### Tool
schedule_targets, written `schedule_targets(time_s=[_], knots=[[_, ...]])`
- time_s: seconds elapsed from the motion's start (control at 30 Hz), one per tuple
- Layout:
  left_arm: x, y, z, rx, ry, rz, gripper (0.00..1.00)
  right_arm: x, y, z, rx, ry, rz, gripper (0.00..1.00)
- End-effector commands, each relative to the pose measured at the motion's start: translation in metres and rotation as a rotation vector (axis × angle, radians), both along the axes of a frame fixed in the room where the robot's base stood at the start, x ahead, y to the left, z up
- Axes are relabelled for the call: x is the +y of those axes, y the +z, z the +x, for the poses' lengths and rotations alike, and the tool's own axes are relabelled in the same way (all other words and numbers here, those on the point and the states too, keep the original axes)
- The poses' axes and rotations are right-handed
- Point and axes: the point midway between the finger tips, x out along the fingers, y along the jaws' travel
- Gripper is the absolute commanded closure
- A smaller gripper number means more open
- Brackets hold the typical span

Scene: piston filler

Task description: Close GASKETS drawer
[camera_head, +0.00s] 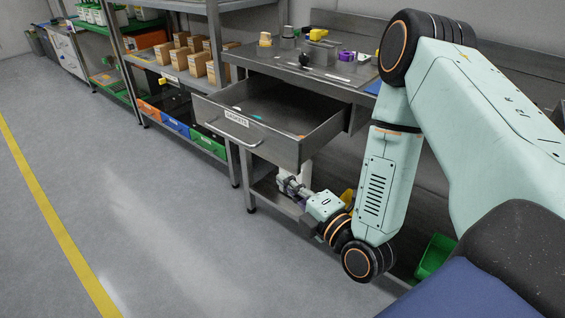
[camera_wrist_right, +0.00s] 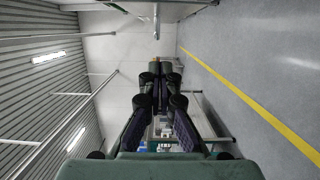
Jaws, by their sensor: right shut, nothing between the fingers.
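The GASKETS drawer (camera_head: 285,140) is pulled well out from under the steel workbench in the head view. Its label and bar handle (camera_head: 232,130) are on the front panel. A few small flat pieces lie inside it. My right gripper (camera_head: 288,186) is below the drawer, near the bench's lower frame, apart from the handle and partly hidden by the drawer. In the right wrist view, its fingers (camera_wrist_right: 160,70) are shut with nothing held. A grey metal edge shows at the top of that view; I cannot tell whether it is the drawer. My left gripper is not in view.
The workbench top (camera_head: 345,75) holds several small parts. A shelf rack to the left carries cardboard boxes (camera_head: 195,62) and coloured bins (camera_head: 175,125). A green bin (camera_head: 435,255) is low beside my right arm. The floor (camera_head: 150,230) left of the drawer is clear.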

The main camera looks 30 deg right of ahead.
Motion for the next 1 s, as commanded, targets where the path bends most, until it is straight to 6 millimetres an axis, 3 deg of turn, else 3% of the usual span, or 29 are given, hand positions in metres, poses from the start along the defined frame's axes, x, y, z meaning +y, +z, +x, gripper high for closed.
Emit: schedule_targets(time_s=[0.1, 0.43, 1.0], knots=[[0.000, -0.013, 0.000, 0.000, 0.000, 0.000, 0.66, 0.003, -0.002, 0.023, -0.005, 0.003, -0.001, 1.00], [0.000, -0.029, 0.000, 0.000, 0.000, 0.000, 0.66, 0.006, -0.001, 0.069, -0.003, 0.002, 0.000, 1.00], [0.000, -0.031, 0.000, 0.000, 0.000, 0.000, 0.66, -0.032, 0.000, 0.079, 0.000, 0.000, 0.004, 1.00]])
